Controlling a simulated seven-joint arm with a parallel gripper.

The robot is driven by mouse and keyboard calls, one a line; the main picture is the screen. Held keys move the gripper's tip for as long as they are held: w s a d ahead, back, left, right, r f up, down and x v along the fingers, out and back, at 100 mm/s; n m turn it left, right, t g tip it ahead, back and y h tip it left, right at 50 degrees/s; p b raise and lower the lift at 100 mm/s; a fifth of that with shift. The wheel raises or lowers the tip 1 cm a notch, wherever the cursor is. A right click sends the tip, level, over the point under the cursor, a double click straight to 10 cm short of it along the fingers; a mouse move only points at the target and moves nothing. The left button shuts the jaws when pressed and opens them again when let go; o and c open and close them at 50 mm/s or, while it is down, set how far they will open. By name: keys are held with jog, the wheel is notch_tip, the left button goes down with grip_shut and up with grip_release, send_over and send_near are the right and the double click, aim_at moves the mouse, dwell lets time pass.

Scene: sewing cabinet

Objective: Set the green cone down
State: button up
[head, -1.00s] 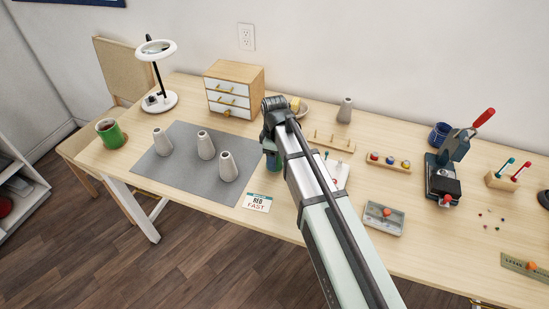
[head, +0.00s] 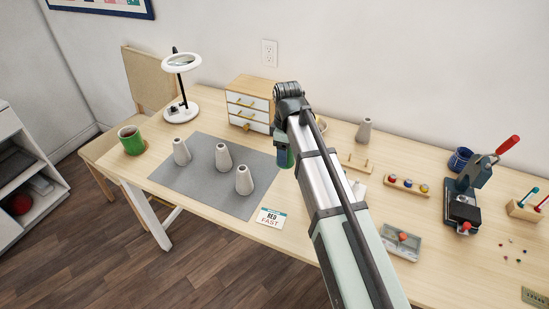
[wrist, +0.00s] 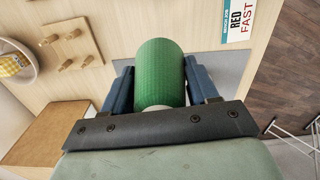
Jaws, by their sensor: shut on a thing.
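My gripper (wrist: 160,82) is shut on the green cone (wrist: 162,66), with one blue finger on each side of it. In the head view the green cone (head: 286,158) shows only in part below my wrist, near the right edge of the grey mat (head: 208,192). In the wrist view the mat's edge passes behind the cone. The cone looks held above the surface; the gap below it cannot be judged. Its lower end is hidden from me.
Three pale grey cones, one of them front right (head: 244,180), stand on the mat. A "RED FAST" card (head: 271,217) lies by its front right corner. Behind are a small drawer cabinet (head: 250,103) and a peg rack (wrist: 72,46).

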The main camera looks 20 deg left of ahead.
jog(key=w+a, duration=0.8)
jog(key=a, duration=0.4)
jog(key=shift+m, duration=0.5)
jog(key=f, duration=0.6)
jog(key=w+f, duration=0.1)
jog(key=f, duration=0.2)
jog(key=shift+f, duration=0.15)
jog(key=shift+f, duration=0.15)
jog(key=o, duration=1.1)
notch_tip(320, 180, up, 12)
jog(key=shift+r, duration=0.2)
jog(key=shift+s+a, duration=0.1)
jog(key=shift+a, duration=0.05)
